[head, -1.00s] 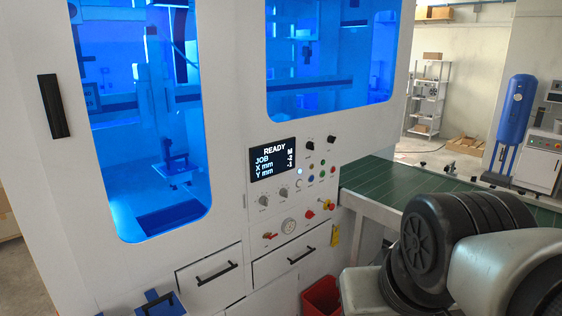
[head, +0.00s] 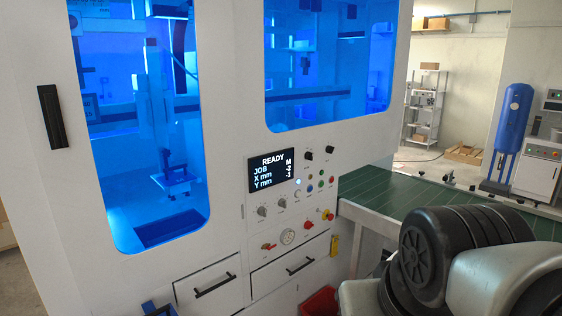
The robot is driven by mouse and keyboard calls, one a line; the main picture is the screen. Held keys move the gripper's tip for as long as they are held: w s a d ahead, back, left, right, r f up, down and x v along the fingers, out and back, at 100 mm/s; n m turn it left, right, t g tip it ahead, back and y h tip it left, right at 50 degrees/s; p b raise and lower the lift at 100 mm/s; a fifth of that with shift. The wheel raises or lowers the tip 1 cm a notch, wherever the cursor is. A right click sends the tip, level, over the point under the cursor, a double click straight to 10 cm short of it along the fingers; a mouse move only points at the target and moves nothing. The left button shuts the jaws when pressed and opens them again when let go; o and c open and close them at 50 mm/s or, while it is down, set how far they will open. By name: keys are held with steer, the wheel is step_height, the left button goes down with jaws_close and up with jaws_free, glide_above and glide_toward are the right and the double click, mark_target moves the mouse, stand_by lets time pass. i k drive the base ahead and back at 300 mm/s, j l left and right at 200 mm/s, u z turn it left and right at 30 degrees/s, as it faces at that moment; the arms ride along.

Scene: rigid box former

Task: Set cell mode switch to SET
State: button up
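The white box former cabinet carries a control panel (head: 292,198) at its right front. A black display (head: 274,173) there reads READY, JOB, X mm and Y mm. Two black knobs (head: 318,153) sit right of the display, and two grey knobs (head: 272,205) sit below it. Small coloured buttons (head: 320,183) and red handles are also on the panel. The labels are too small to read, so I cannot tell which control is the cell mode switch or its position. My arm shows at the lower right, beside the cabinet; my gripper is not in view.
A green conveyor (head: 395,196) runs right from the cabinet, behind my arm. Two drawers with black handles (head: 215,285) lie below the panel. A red bin (head: 318,302) stands on the floor. A blue tank (head: 512,135) and shelving (head: 424,105) stand behind.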

mark_target(308, 156)
steer(key=i+l, duration=0.25)
steer(key=i, duration=0.2)
steer(key=i+l+u, duration=0.1)
steer(key=i+l, duration=0.15)
steer(key=i, duration=0.2)
steer(key=i+l, duration=0.3)
steer(key=i, duration=0.15)
steer(key=i+l, duration=0.2)
steer(key=l, duration=0.2)
steer(key=i+l, duration=0.2)
steer(key=l, duration=0.15)
steer(key=i+l+u, duration=0.1)
steer(key=l, duration=0.3)
steer(key=i+l, duration=0.3)
steer(key=l+u, duration=0.05)
steer(key=l, duration=0.05)
